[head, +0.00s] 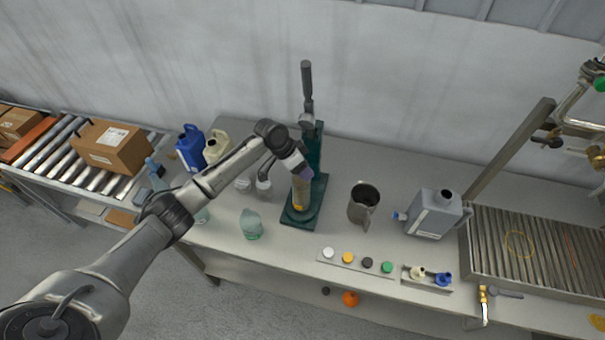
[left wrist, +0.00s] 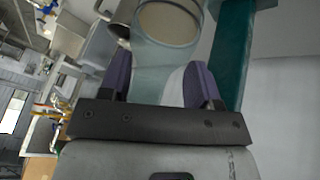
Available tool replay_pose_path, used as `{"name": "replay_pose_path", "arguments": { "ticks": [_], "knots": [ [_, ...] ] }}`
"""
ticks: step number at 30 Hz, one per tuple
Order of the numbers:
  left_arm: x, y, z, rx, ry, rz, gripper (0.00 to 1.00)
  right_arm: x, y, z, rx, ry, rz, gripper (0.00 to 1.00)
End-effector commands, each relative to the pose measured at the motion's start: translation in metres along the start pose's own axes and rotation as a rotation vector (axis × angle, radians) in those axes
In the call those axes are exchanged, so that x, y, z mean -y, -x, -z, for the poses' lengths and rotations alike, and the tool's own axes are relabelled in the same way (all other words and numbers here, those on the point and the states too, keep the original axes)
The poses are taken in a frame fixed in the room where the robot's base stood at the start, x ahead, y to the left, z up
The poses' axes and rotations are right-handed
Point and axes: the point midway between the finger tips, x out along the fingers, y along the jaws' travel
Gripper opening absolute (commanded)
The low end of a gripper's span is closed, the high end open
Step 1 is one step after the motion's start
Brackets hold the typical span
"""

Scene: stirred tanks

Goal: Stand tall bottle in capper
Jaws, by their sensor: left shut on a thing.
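My left gripper (head: 302,174) is shut on the tall bottle (head: 300,194), a clear bottle with amber colour low down. The left wrist view shows the purple-padded fingers (left wrist: 160,84) on either side of the pale, see-through bottle (left wrist: 155,58). The green capper (head: 318,160) stands at the middle back of the bench, with a dark lever (head: 307,80) raised at its top. The bottle is roughly upright over the capper's round base, in front of its column. I cannot tell whether its bottom touches the base. My right gripper is not in view.
A steel jug (head: 363,204) stands right of the capper, with a grey can (head: 437,214) beyond. A greenish flask (head: 251,224) is front left. Blue (head: 190,148) and cream (head: 215,146) jugs stand at back left. A strip of coloured caps (head: 367,263) lies near the front edge.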

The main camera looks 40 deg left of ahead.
Motion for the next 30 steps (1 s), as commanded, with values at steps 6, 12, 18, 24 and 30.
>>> {"name": "replay_pose_path", "arguments": {
  "ticks": [6, 12, 18, 24, 30],
  "knots": [
    [0.004, -0.015, -0.009, 0.001, 0.003, -0.001, 0.0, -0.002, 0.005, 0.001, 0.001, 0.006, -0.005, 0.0],
    [0.007, -0.029, -0.015, -0.002, 0.001, 0.001, 0.0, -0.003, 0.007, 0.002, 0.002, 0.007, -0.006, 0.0],
    [0.007, -0.029, -0.015, -0.002, 0.001, 0.001, 0.0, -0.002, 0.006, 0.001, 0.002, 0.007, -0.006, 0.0],
    [0.007, -0.031, -0.017, 0.0, 0.001, 0.001, 0.67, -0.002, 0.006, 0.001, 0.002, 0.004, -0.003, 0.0],
    [0.007, -0.031, -0.017, 0.0, 0.001, 0.001, 0.83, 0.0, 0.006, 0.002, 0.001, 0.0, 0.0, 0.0]
  ]
}}
